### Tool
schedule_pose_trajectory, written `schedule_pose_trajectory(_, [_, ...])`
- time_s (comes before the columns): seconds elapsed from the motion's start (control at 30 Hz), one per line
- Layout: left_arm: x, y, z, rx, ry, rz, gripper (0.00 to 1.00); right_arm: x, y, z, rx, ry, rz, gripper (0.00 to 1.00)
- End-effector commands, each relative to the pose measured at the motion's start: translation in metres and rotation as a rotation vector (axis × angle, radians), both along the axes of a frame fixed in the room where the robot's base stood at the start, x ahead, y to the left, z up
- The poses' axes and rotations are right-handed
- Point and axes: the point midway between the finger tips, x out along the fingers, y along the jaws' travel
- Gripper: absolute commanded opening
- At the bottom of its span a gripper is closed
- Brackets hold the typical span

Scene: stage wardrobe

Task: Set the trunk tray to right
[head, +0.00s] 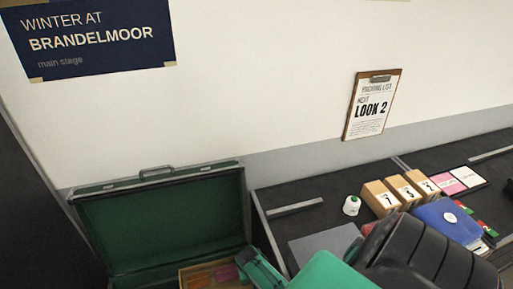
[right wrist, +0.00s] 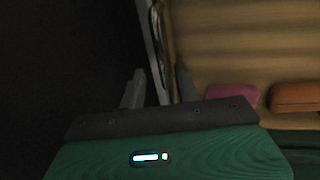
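The trunk (head: 160,225) stands open at the lower left of the head view, its green-lined lid raised. A wooden tray (head: 186,281) sits low inside it, cut off by the frame's lower edge, with orange and pink items in it. In the right wrist view the tray's wooden inside (right wrist: 240,45) holds a pink item (right wrist: 232,95) and an orange item (right wrist: 298,97). My right gripper (right wrist: 160,90) is open. A thin upright wall edge (right wrist: 150,40) runs between its two fingers; contact cannot be told. My left gripper is in neither view.
A dark table (head: 285,225) right of the trunk holds a white round item (head: 351,206), three numbered boxes (head: 381,197), a blue pouch (head: 447,221) and a card tray (head: 460,181). A clipboard reading "LOOK 2" (head: 371,108) hangs on the wall.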

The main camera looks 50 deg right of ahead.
Motion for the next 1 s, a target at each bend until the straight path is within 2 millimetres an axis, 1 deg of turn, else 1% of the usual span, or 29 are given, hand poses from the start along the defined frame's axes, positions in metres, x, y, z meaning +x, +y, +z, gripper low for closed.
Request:
schedule_pose_trajectory(0.17, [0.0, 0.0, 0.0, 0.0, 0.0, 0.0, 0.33, 0.002, 0.004, 0.02, 0.0, -0.004, 0.001, 0.33])
schedule_pose_trajectory(0.5, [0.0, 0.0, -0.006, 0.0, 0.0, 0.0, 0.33, 0.007, 0.013, 0.08, -0.001, -0.003, 0.0, 0.33])
schedule_pose_trajectory(0.7, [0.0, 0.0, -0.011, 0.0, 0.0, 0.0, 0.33, 0.01, 0.018, 0.111, 0.0, -0.002, -0.001, 0.33])
schedule_pose_trajectory(0.8, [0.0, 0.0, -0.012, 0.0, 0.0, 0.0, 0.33, 0.011, 0.02, 0.121, 0.001, -0.001, -0.001, 0.33])
schedule_pose_trajectory(1.0, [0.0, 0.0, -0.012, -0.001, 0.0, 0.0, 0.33, 0.011, 0.021, 0.13, 0.0, 0.001, -0.001, 0.33])
